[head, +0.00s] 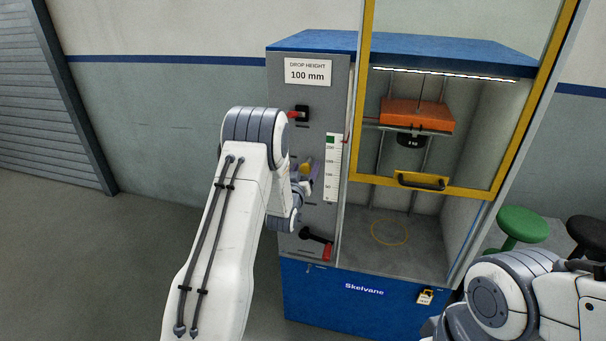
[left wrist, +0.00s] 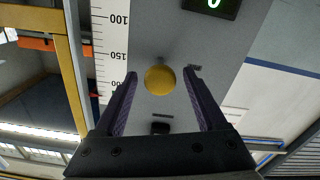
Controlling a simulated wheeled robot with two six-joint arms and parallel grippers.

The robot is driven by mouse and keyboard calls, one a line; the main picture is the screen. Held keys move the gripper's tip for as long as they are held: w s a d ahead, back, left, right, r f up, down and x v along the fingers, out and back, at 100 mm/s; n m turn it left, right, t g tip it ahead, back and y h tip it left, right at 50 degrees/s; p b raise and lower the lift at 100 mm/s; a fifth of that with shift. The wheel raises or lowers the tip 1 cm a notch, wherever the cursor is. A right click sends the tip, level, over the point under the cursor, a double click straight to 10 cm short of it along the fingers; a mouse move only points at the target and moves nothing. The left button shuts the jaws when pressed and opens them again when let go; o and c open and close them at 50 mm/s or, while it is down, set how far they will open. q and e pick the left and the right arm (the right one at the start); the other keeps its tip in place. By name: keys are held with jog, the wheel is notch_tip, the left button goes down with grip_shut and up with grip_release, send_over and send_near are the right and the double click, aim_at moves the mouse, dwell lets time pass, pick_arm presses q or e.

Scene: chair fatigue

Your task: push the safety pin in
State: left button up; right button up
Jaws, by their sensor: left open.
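A round yellow knob, which looks like the head of the safety pin, is on the grey front panel of the machine (head: 288,83). In the left wrist view the yellow knob (left wrist: 160,80) lies between the two dark purple fingertips of my left gripper (left wrist: 160,74), with a gap on each side. The pin's shaft is hidden behind the knob. My left gripper is open and holds nothing. My right gripper is out of view.
A white height scale (head: 332,168) runs beside the knob. A yellow-framed guard (head: 420,186) covers the chamber with an orange weight (head: 417,113). Green and black stools (head: 522,224) stand at right.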

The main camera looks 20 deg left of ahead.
pick_arm(q)
jog(key=s+d+b, duration=0.2)
jog(key=s+b, duration=0.1)
jog(key=s, duration=0.7)
jog(key=shift+b, duration=0.3)
